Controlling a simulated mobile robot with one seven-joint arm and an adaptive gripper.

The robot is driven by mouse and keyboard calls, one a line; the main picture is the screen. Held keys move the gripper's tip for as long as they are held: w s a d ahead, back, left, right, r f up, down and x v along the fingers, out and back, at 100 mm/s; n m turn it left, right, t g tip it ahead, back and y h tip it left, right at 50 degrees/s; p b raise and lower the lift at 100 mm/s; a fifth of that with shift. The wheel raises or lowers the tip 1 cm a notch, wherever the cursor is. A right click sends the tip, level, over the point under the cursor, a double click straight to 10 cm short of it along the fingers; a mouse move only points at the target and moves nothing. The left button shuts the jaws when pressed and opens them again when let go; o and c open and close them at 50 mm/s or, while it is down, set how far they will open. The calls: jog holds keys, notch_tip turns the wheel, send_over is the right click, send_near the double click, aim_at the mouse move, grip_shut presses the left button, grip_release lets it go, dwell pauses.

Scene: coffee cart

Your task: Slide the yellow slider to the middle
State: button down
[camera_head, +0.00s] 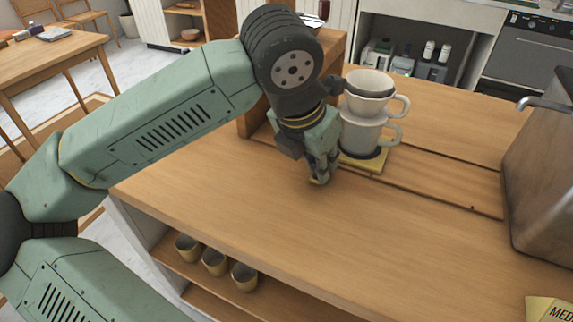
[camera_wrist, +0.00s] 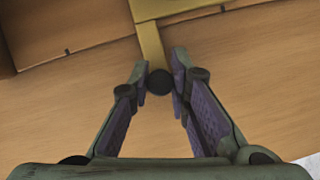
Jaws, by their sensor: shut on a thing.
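The yellow slider (camera_head: 375,167) is a flat plate at the left part of a grooved track in the wooden counter. A pale server with a dripper on top (camera_head: 362,128) stands on it. In the wrist view the slider's yellow arm (camera_wrist: 152,45) runs down to a round black knob (camera_wrist: 160,82) between the fingertips. My gripper (camera_head: 320,179) points down at the slider's near left side and is shut on the knob, as the wrist view also shows (camera_wrist: 161,80). The arm hides part of the slider's left side.
The track (camera_head: 450,187) runs clear to the right of the slider. A metal machine (camera_head: 540,170) stands at the right end of the counter. A wooden upright (camera_head: 252,118) rises behind my gripper. Several cups (camera_head: 214,262) sit on the shelf below. The counter's front is bare.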

jog(key=shift+s+d+b, duration=0.2)
jog(key=shift+s+d, duration=0.1)
jog(key=shift+d, duration=0.35)
jog(key=shift+s+d+b, duration=0.15)
jog(key=shift+s+d, duration=0.1)
jog(key=shift+d, duration=0.35)
jog(key=shift+s+d+b, duration=0.2)
jog(key=shift+s+d, duration=0.1)
jog(key=shift+d, duration=0.35)
jog(key=c, duration=1.5)
grip_release()
jog(key=shift+r, duration=0.1)
jog(key=v, duration=1.1)
jog(key=shift+s+a+r, duration=0.1)
jog(key=shift+r, duration=0.3)
